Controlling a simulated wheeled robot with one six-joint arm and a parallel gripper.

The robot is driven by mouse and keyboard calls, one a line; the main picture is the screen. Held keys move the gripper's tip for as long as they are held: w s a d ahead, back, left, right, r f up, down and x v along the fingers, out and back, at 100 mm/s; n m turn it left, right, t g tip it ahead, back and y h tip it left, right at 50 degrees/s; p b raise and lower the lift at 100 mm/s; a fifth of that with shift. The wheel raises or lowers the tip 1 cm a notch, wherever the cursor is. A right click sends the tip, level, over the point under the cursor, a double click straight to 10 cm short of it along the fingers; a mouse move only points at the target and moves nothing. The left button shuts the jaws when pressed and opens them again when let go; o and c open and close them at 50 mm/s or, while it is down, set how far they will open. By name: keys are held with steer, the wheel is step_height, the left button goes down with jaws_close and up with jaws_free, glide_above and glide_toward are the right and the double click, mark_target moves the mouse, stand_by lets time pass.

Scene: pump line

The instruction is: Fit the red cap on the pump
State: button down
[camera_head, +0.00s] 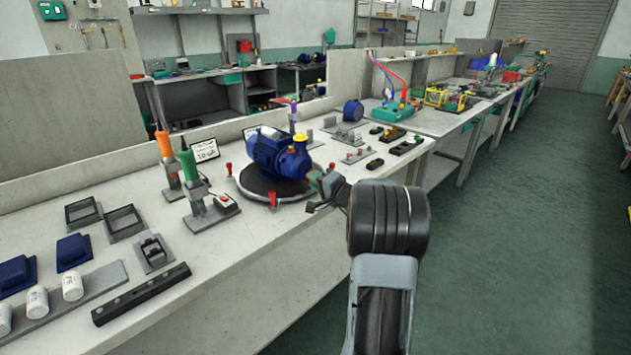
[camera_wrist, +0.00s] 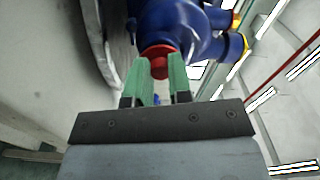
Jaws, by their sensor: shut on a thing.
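The blue pump (camera_head: 278,155) sits on a dark round turntable (camera_head: 262,190) on the bench, and its blue body fills the top of the wrist view (camera_wrist: 200,35). Yellow fittings show on its upper port in the wrist view. My gripper (camera_head: 317,179) is at the pump's right front side. In the wrist view its green fingers (camera_wrist: 160,75) are shut on the red cap (camera_wrist: 158,62). The cap's far side meets the blue pump body in the picture; I cannot tell whether it is seated. In the head view the cap is mostly hidden by the gripper.
Red-topped clamps (camera_head: 273,194) stand around the turntable. Orange (camera_head: 164,145) and green-handled (camera_head: 189,166) tools stand to the left. Small parts on grey plates (camera_head: 358,155) lie to the right behind. The floor right of the bench is clear.

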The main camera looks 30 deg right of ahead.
steer(key=shift+w+a+b, duration=0.1)
steer(key=shift+w+b, duration=0.3)
steer(key=c, duration=1)
jaws_free()
steer(key=shift+o, duration=0.2)
steer(key=shift+s, duration=0.1)
steer(key=s+b, duration=0.1)
steer(key=s, duration=0.1)
steer(key=s+d+b, duration=0.1)
steer(key=s, duration=0.2)
steer(key=shift+s+b, duration=0.3)
steer(key=shift+s, duration=0.05)
steer(key=shift+s+d, duration=0.1)
steer(key=shift+s, duration=0.05)
steer(key=s+d, duration=0.2)
steer(key=s, duration=1.1)
steer(key=shift+s+d+p, duration=0.15)
steer(key=shift+p, duration=0.15)
